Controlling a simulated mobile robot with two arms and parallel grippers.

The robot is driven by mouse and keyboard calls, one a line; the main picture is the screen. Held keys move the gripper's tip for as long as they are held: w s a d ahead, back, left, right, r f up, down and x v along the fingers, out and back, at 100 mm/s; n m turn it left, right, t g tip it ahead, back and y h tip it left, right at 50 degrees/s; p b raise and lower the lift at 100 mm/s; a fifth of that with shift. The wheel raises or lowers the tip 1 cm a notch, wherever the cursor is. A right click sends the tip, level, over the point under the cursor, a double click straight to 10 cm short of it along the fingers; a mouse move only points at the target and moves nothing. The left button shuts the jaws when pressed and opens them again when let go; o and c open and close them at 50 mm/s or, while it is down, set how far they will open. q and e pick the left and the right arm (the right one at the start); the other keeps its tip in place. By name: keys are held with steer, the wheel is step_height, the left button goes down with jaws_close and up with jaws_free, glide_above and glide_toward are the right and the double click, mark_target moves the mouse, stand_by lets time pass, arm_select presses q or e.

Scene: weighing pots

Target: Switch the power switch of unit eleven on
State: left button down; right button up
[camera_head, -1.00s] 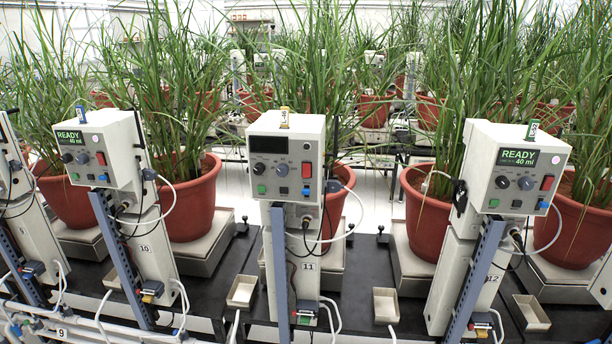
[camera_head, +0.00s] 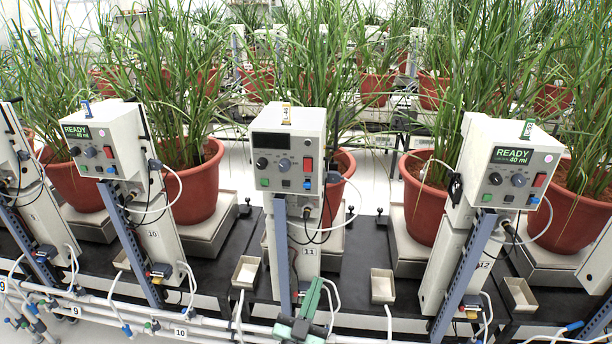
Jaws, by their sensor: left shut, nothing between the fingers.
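Unit eleven (camera_head: 288,148) is the white control box in the middle, on a post with the label 11 (camera_head: 309,252). Its display (camera_head: 270,141) is dark. My right gripper is not in view.
Unit ten (camera_head: 105,150) at left and unit twelve (camera_head: 510,165) at right have lit green READY displays. A cable (camera_head: 352,190) loops from unit eleven's right side. Pipes (camera_head: 230,330) run along the front. Potted plants stand behind; small trays (camera_head: 247,272) flank the post.

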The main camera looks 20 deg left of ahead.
mark_target(308, 166)
arm_select(q)
steer(key=s+a+r+n+t+y, duration=0.2)
steer(key=r+y, duration=0.3)
steer(key=r, duration=1.1)
steer(key=shift+a+r+n+t+p, duration=0.15)
steer(key=shift+a+n+t+p, duration=0.3)
steer(key=shift+a+n+t, duration=0.35)
steer(key=shift+d, duration=0.2)
steer(key=p+x, duration=0.1)
steer(key=x, duration=0.3)
steer(key=f+p+x, duration=0.1)
steer(key=x, duration=0.3)
steer(key=w+p+x, duration=0.1)
steer(key=p+x, duration=0.1)
steer(key=x, duration=0.2)
steer(key=shift+a+f, duration=0.1)
steer(key=shift+f, duration=0.15)
steer(key=shift+w+a+f, duration=0.15)
steer(key=shift+w+a, duration=0.05)
steer(key=shift+w, duration=0.5)
